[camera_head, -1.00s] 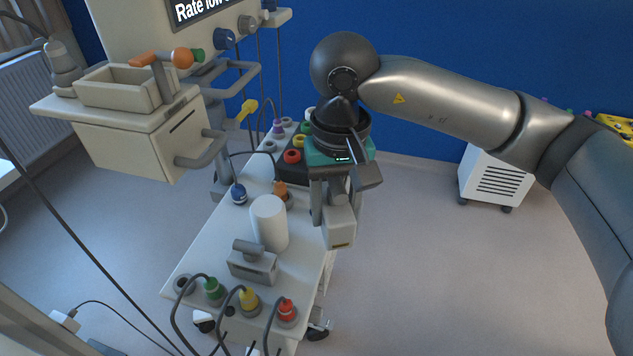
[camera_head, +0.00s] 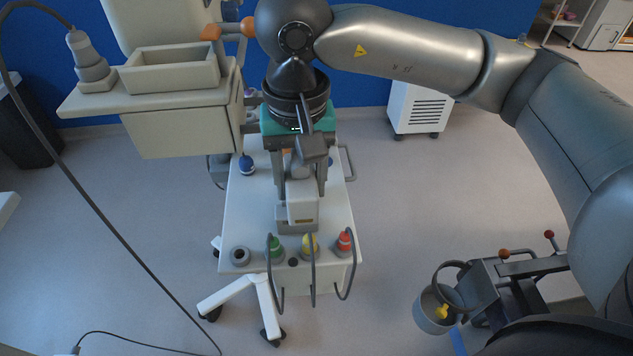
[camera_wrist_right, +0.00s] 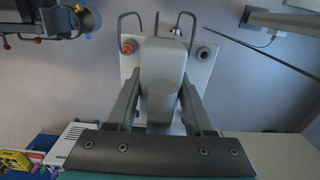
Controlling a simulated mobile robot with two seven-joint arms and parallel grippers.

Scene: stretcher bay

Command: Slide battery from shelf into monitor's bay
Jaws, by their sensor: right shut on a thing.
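My right gripper (camera_head: 305,170) is shut on a cream block with a small label (camera_head: 302,204), which looks like the battery. It points down over a white trolley top (camera_head: 240,205). In the right wrist view the block (camera_wrist_right: 163,75) stands out between the two fingers (camera_wrist_right: 163,105). A grey fitting (camera_head: 285,226) shows behind the block's lower end; I cannot tell whether they touch. A cream unit (camera_head: 185,132) with an open tray on top stands at left. I cannot make out a monitor's bay. My left gripper is out of view.
Green (camera_head: 277,247), yellow (camera_head: 309,244) and red (camera_head: 343,241) plugs with looping cables line the trolley's front edge. A loose cable (camera_head: 100,215) hangs at left. A white vented cabinet (camera_head: 418,108) stands at the back.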

